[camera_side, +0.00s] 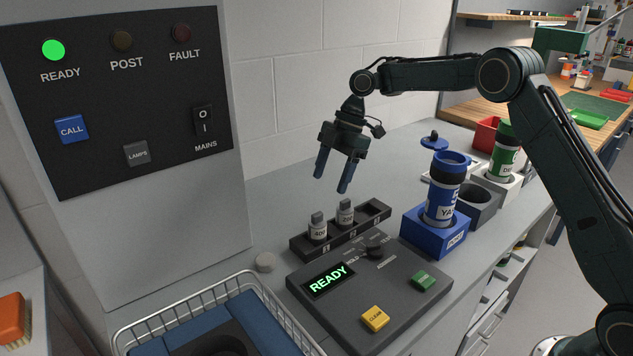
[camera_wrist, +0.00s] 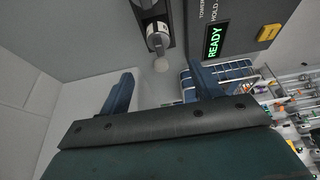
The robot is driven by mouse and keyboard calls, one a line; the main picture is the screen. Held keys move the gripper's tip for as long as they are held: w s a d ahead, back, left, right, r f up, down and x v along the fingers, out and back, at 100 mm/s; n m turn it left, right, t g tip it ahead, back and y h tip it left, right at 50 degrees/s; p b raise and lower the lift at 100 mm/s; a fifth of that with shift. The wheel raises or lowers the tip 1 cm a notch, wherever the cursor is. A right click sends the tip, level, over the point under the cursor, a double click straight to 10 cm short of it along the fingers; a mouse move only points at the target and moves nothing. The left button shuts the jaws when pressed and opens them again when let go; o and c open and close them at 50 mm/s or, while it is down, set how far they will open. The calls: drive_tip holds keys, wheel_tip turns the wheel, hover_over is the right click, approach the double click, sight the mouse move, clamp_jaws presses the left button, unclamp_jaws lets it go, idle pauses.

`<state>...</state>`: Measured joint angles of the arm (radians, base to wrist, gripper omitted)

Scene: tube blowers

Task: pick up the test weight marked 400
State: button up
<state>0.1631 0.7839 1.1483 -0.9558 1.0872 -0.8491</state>
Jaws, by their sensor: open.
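Two pale weights with grey tops stand upright in a black rack (camera_side: 300,247). The left one, whose small label appears to read 400 (camera_side: 318,229), is in the left slot. The other, apparently marked 200 (camera_side: 345,214), is in the middle slot. The right slot looks empty. My gripper (camera_side: 331,184) is open and empty above the rack, fingers pointing down, apart from both weights. In the wrist view my gripper's fingers (camera_wrist: 160,85) are spread, with the 400 weight (camera_wrist: 158,38) beyond them; the other weight (camera_wrist: 147,4) is cut by the top edge.
A console reading READY (camera_side: 370,285) stands in front of the rack. A blue holder (camera_side: 434,235) with a blue tube stands to the right. A wire basket (camera_side: 205,310) is at front left. The control panel (camera_side: 120,95) rises behind left.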

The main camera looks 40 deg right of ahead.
sight(318, 213)
drive_tip(key=shift+x, duration=3.85)
drive_tip(key=shift+x, duration=2.6)
drive_tip(key=shift+d, duration=0.1)
drive_tip(key=shift+w, duration=0.1)
drive_tip(key=c, duration=1.3)
drive_tip(key=shift+r, duration=0.2)
wheel_tip(318, 213, up, 10)
drive_tip(key=shift+f, duration=0.15)
